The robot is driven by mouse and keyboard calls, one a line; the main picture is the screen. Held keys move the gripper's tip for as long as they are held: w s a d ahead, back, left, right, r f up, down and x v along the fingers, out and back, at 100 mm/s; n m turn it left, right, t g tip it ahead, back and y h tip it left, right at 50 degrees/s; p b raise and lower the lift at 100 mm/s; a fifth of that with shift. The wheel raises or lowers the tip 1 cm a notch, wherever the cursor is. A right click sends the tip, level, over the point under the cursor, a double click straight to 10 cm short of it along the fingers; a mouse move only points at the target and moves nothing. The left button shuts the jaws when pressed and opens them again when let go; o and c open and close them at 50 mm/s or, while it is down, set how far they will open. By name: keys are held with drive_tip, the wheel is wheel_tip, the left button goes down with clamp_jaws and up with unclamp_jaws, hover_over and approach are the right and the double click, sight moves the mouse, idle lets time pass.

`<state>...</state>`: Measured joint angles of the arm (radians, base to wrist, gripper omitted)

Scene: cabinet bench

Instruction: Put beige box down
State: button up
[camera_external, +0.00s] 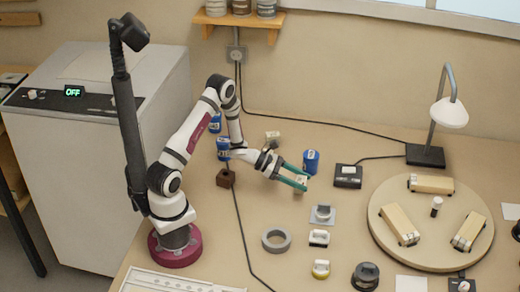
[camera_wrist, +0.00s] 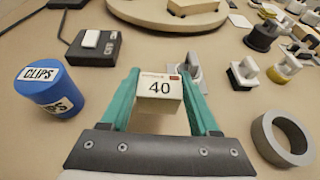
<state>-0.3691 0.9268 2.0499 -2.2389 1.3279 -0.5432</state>
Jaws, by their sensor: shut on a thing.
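A small beige box (camera_wrist: 159,88) with a "40" label is between the two green fingers of my gripper (camera_wrist: 158,73) in the wrist view. The fingers are shut on its sides. In the external view my gripper (camera_external: 306,181) reaches right over the middle of the bench, with the beige box (camera_external: 300,182) partly hidden by the fingers. The box is low over the bench top; I cannot tell whether its underside touches it. Another small beige block (camera_external: 273,138) stands farther back on the bench, behind my arm.
A blue clips can (camera_wrist: 52,91) stands left of my gripper in the wrist view, near a black switch box (camera_wrist: 93,46). A grey tape ring (camera_external: 276,240) and a grey-handled tool (camera_external: 323,214) lie in front. A round wooden board (camera_external: 430,255) with several blocks is at right.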

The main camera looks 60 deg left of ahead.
drive_tip(key=s+d+r+m+g+h, duration=0.1)
drive_tip(key=s+d+r+m+g, duration=0.2)
drive_tip(key=s+d, duration=0.35)
drive_tip(key=s+d+r+m+g+h, duration=0.2)
drive_tip(key=s+d+r+g, duration=0.15)
drive_tip(key=d, duration=0.55)
drive_tip(key=s+f+m+g+y, duration=0.2)
drive_tip(key=s+m+g+y, duration=0.4)
drive_tip(key=s+m+g, duration=1)
drive_tip(key=s+a+f+m+y, duration=0.2)
drive_tip(key=s+a+m+y, duration=0.1)
drive_tip(key=a+m+y, duration=0.7)
drive_tip(key=w+a+r+m+t+y, duration=0.2)
drive_tip(key=w+a+m+t+y, duration=0.25)
drive_tip(key=w+m+t, duration=0.35)
drive_tip(key=w+a+r+m+t+y, duration=0.2)
drive_tip(key=w+a+m+t+y, duration=0.3)
drive_tip(key=w, duration=0.6)
drive_tip(key=shift+y, duration=0.55)
drive_tip(key=w+a+f, duration=0.1)
drive_tip(key=a+f, duration=0.1)
drive_tip(key=a, duration=0.1)
drive_tip(key=w+a+f, duration=0.1)
drive_tip(key=a+f, duration=0.1)
drive_tip(key=a, duration=0.1)
drive_tip(key=w+a+f, duration=0.1)
drive_tip(key=a+f, duration=0.2)
drive_tip(key=shift+w+a, duration=0.2)
wheel_tip(320, 180, down, 4)
drive_tip(key=shift+a, duration=0.15)
